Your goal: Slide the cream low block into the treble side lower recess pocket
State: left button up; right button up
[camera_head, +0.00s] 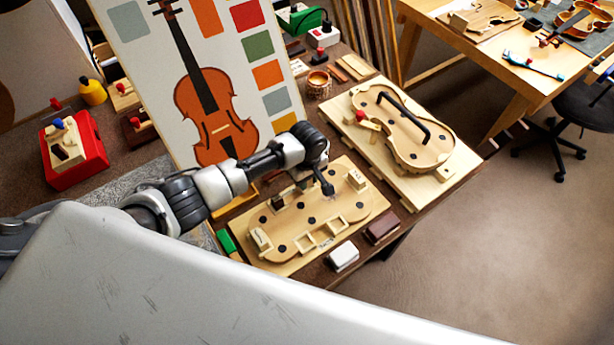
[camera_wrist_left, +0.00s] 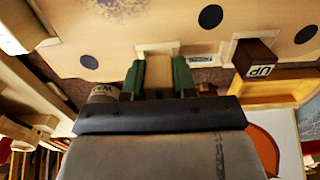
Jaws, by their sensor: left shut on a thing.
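My left gripper (camera_wrist_left: 158,78) has green fingers and is shut on a cream block (camera_wrist_left: 158,72) in the left wrist view. The block's far end is at the mouth of a pale-walled recess pocket (camera_wrist_left: 158,47) on the edge of the wooden violin form; how far in it is, I cannot tell. In the head view the form lies on a wooden board (camera_head: 372,207), and my left gripper (camera_head: 305,182) is over its far edge, with the held block hidden there. My right gripper is not in view.
A dark brown block marked UP (camera_wrist_left: 258,58) sits in a neighbouring pocket. Cream blocks stand at the form's ends (camera_head: 260,239) (camera_head: 357,180). White (camera_head: 342,256) and brown (camera_head: 382,229) blocks lie in front. A violin picture panel (camera_head: 150,90) stands behind my arm.

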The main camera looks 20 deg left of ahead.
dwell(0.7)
pick_arm(q)
jog(key=shift+p, duration=0.35)
jog(key=shift+p, duration=0.35)
jog(key=shift+f+b, duration=0.3)
jog(key=shift+f, duration=0.15)
dwell(0.6)
jog(key=o, duration=1)
jog(key=shift+c, duration=0.2)
notch_tip(320, 180, up, 11)
jog(key=shift+f, duration=0.15)
dwell(0.4)
